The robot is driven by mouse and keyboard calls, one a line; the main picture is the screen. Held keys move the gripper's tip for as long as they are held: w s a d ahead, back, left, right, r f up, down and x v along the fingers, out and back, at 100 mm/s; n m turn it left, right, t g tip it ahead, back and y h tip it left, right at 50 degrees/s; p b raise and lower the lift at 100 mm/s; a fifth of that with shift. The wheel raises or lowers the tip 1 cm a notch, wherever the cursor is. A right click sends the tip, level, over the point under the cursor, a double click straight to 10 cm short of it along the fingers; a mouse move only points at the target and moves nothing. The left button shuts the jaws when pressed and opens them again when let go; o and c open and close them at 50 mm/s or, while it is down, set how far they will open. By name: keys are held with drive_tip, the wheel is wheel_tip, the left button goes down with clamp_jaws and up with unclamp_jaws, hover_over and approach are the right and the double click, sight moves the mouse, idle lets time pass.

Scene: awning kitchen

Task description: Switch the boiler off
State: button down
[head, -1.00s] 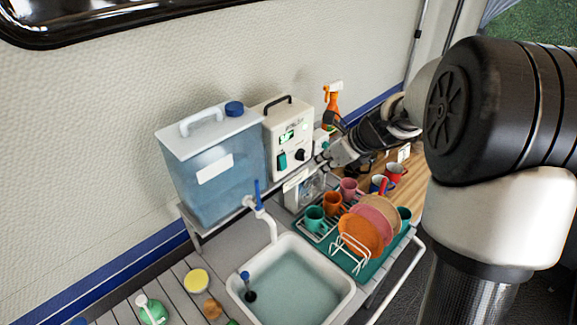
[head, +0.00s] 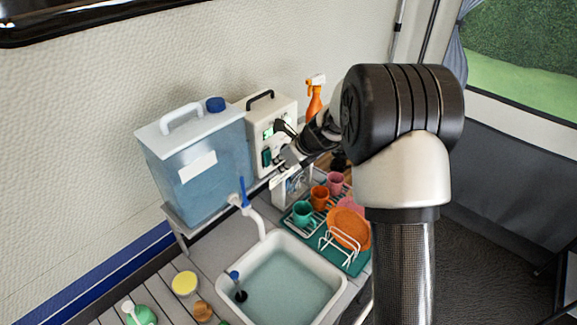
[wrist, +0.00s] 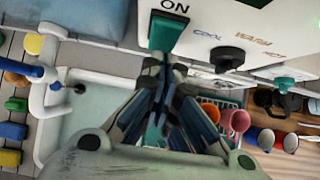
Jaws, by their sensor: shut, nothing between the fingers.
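The boiler (head: 255,125) is a white box with a black top handle and a green-lit display, standing right of the water tank. Its green rocker switch (head: 267,157) is low on the front. In the wrist view the switch (wrist: 167,32) sits under the word ON, left of a black dial (wrist: 228,58) marked COOL, WARM and HOT. My gripper (wrist: 158,68) is shut and empty, its tips just below the switch in that view. I cannot tell whether they touch it. In the head view my gripper (head: 288,158) is in front of the panel and hides part of it.
A blue water tank (head: 195,165) stands left of the boiler. A sink (head: 285,285) with a white tap (head: 260,219) is below. A dish rack with cups and an orange plate (head: 348,228) is at right. An orange spray bottle (head: 314,98) stands behind my arm.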

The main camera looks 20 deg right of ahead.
drive_tip(key=shift+w+a, duration=0.1)
drive_tip(key=shift+w, duration=0.05)
drive_tip(key=shift+w+a+f+p, duration=0.2)
drive_tip(key=shift+w+f+p, duration=0.05)
drive_tip(key=shift+w+p, duration=0.1)
drive_tip(key=shift+s, duration=0.1)
drive_tip(key=shift+r+p, duration=0.85)
